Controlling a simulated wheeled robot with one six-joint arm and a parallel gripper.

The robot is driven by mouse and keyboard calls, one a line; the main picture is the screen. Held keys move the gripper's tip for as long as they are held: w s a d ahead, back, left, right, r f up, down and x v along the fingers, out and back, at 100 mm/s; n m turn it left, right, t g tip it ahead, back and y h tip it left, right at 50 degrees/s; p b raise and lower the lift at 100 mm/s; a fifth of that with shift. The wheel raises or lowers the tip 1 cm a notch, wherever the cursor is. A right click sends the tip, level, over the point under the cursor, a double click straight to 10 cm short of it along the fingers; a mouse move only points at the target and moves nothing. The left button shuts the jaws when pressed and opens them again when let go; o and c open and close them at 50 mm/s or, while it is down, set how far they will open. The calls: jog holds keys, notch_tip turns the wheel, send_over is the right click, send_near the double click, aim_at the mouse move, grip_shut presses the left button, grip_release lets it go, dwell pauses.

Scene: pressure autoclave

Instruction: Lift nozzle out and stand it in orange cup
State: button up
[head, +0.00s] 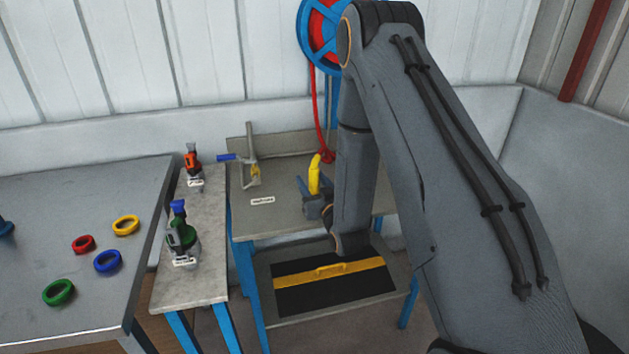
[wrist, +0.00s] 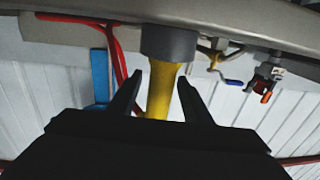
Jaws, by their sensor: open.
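The yellow nozzle (head: 314,174) stands upright on the grey bench, its lower part hidden behind my gripper (head: 304,190). In the wrist view, which looks upside down, the nozzle (wrist: 160,95) runs into a dark grey round holder (wrist: 169,42). My gripper (wrist: 162,84) is open there, one finger on each side of the nozzle in the picture. A gap shows between each finger and the nozzle. I cannot tell how deep the nozzle lies between them. I cannot make out an orange cup for certain.
A red hose (head: 319,110) hangs from a blue-rimmed reel (head: 327,30) behind the nozzle. A clamp with a blue handle (head: 227,157) stands left. A narrow bench (head: 205,230) holds green and orange devices. Coloured rings lie on the left table (head: 60,215). A black-yellow panel (head: 330,268) lies below.

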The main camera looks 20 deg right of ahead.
jog(key=shift+w+a, duration=0.1)
jog(key=shift+w, duration=1)
grip_shut()
jog(key=shift+r, duration=0.1)
